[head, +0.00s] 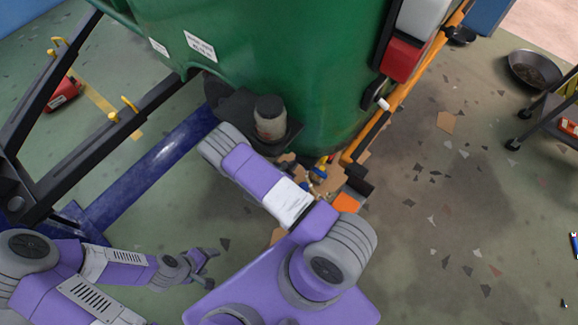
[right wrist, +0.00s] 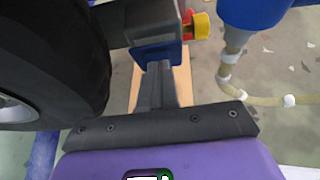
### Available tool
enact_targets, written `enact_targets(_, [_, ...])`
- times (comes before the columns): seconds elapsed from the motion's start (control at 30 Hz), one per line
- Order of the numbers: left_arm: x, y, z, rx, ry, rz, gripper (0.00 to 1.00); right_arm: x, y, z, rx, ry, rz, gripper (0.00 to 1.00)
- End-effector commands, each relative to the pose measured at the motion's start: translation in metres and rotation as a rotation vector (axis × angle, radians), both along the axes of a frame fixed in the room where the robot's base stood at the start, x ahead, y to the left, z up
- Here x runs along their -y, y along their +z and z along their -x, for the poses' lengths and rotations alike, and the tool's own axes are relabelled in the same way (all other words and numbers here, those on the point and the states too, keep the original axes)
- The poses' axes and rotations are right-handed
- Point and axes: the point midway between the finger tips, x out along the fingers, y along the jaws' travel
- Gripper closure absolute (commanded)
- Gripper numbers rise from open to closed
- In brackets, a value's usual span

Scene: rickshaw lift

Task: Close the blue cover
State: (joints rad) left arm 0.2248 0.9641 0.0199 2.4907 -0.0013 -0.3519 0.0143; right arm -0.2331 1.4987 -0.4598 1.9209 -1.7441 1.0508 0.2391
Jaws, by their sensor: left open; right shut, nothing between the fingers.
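A dark blue box-like part (right wrist: 157,54), which may be the blue cover, sits just beyond my right fingertips in the right wrist view. I cannot tell whether they touch it. My right gripper (right wrist: 158,66) is shut and empty, pointing at that part; in the head view it is hidden behind my arm and the green body. A small blue part (head: 318,172) shows below the green body in the head view; I cannot tell if it is the same thing. My left gripper (head: 207,267) is open and empty over the floor at lower left, away from these parts.
A large green body (head: 270,60) fills the top middle. A black tyre (right wrist: 50,60) is close on the left of my right gripper. A yellow-red knob (right wrist: 195,25) and a blue container (right wrist: 252,12) with a hose (right wrist: 231,85) are on the right. A blue beam (head: 150,170) crosses the left.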

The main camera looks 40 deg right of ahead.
Motion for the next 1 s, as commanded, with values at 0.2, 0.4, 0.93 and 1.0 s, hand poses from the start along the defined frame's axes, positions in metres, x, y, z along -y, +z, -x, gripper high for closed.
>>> enact_targets(0.2, [0.0, 0.0035, 0.0002, 0.0, 0.0, 0.0, 0.35, 0.0065, 0.007, -0.0026, 0.001, 0.003, 0.0, 1.0])
enact_targets(0.4, [0.0, 0.0047, 0.0001, 0.0, 0.0, 0.0, 0.35, 0.0101, 0.0095, -0.0034, 0.001, 0.003, 0.001, 1.0])
enact_targets(0.93, [0.0, 0.005, 0.0001, 0.0, 0.0, 0.0, 0.35, 0.0108, 0.01, -0.0036, 0.001, 0.002, 0.001, 1.0])
enact_targets(1.0, [0.0, 0.0055, 0.0001, 0.0, 0.0, 0.0, 0.35, 0.0108, 0.0106, -0.0036, 0.001, 0.003, 0.001, 1.0])
